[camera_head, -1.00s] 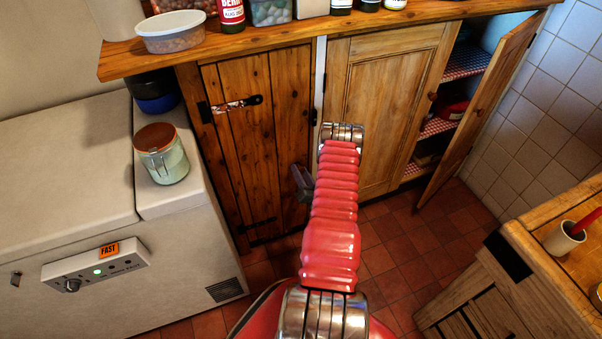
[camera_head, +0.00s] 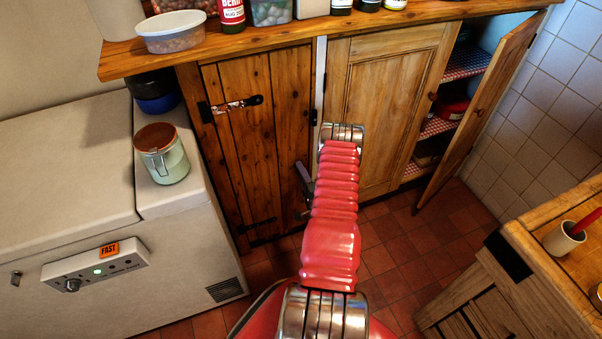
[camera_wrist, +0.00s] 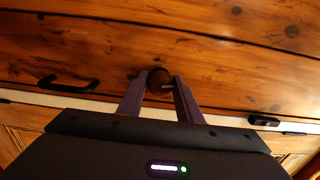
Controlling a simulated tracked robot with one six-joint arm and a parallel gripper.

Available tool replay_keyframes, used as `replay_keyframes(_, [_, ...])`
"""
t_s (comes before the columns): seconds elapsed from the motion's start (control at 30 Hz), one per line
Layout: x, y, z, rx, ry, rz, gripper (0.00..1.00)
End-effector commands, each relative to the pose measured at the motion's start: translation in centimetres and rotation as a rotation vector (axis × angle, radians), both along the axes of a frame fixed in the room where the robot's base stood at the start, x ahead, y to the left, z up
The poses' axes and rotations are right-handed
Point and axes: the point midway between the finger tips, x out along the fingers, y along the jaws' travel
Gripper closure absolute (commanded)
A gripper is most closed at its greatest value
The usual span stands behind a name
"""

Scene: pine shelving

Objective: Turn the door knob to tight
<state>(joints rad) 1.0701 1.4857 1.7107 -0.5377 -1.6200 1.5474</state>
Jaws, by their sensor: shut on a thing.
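The dark plank door (camera_head: 240,130) is closed, low on the left of the cupboard front. In the wrist view, its planks (camera_wrist: 220,55) run across the picture. The small round dark door knob (camera_wrist: 158,80) sits between the two grey fingers of my gripper (camera_wrist: 159,84), which is shut on it. In the head view, my gripper (camera_head: 304,178) is at the right side of the dark door, partly hidden behind my red arm. The knob is hidden there.
A pale cupboard door (camera_head: 385,100) stands right of the dark one, and another door (camera_head: 480,110) hangs open. A white chest freezer (camera_head: 70,180) is at left with a lidded jar (camera_head: 165,165). A wooden worktop (camera_head: 570,250) is at right. Tiled floor (camera_head: 395,250) shows between.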

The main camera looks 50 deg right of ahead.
Motion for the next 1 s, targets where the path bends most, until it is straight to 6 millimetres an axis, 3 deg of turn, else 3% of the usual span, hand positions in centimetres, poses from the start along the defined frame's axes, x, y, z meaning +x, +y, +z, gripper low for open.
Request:
replay_keyframes(0.3, [-0.49, -0.23, -0.40, 0.152, -0.079, -0.014, 0.90])
replay_keyframes(0.87, [-0.48, -0.17, -0.49, 0.186, -0.097, -0.014, 0.91])
replay_keyframes(0.9, [-0.47, -0.16, -0.48, 0.186, -0.097, -0.013, 0.65])
replay_keyframes(1.0, [-0.38, -0.12, -0.39, 0.185, -0.099, -0.011, 0.58])
